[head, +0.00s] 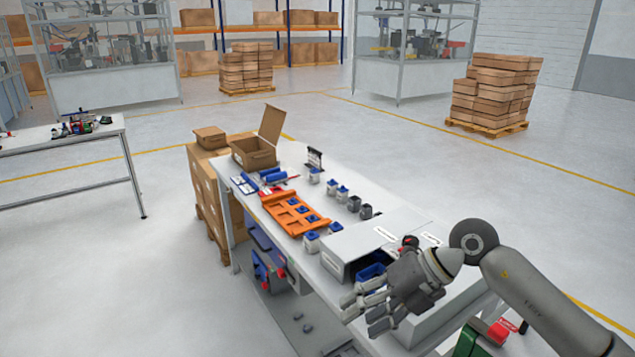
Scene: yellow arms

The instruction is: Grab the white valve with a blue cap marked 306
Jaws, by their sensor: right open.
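My right gripper (364,309) is open and appears empty, in front of the open side of a grey box (345,238). A blue part (371,271) shows at that opening, partly hidden by the gripper. My left gripper is out of view.
The orange tray (284,208) holds blue-topped parts. Two dark grey parts (360,207) stand behind the grey box. Blue tools (270,175) and an open cardboard box (253,155) lie towards the bench's far end. The right bench edge (375,199) has some clear room.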

